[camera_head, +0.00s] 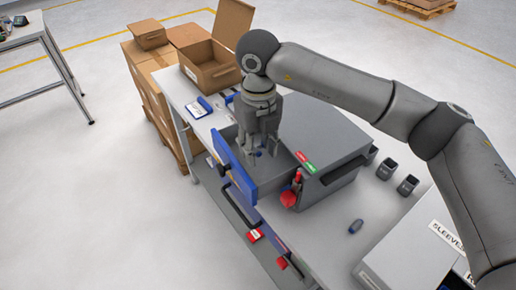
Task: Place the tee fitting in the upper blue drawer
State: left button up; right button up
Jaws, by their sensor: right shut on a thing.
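The upper blue drawer (236,166) is pulled out of the grey cabinet (322,133), its blue front facing left and its inside open from above. My right gripper (262,153) points down over the open drawer, its fingertips at or inside the drawer opening. It is shut on a small dark-blue thing, which I take to be the tee fitting (258,154); the fingers hide most of it. I cannot tell whether it touches the drawer floor. My left gripper is not in view.
A small dark blue-grey part (355,226) lies on the bench. Two dark cups (387,169) stand at the right. My right arm crosses the upper right.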

aim_at(258, 164)
jog(key=shift+w+f, duration=0.9)
jog(key=shift+f, duration=0.1)
jog(key=shift+w+f, duration=0.15)
jog(key=shift+f, duration=0.05)
jog(key=f, duration=0.1)
jog(key=f+p, duration=0.1)
jog(key=f, duration=0.1)
jog(key=shift+w+f, duration=0.25)
jog(key=shift+f, duration=0.2)
jog(key=o, duration=0.3)
jog(key=shift+o, duration=0.9)
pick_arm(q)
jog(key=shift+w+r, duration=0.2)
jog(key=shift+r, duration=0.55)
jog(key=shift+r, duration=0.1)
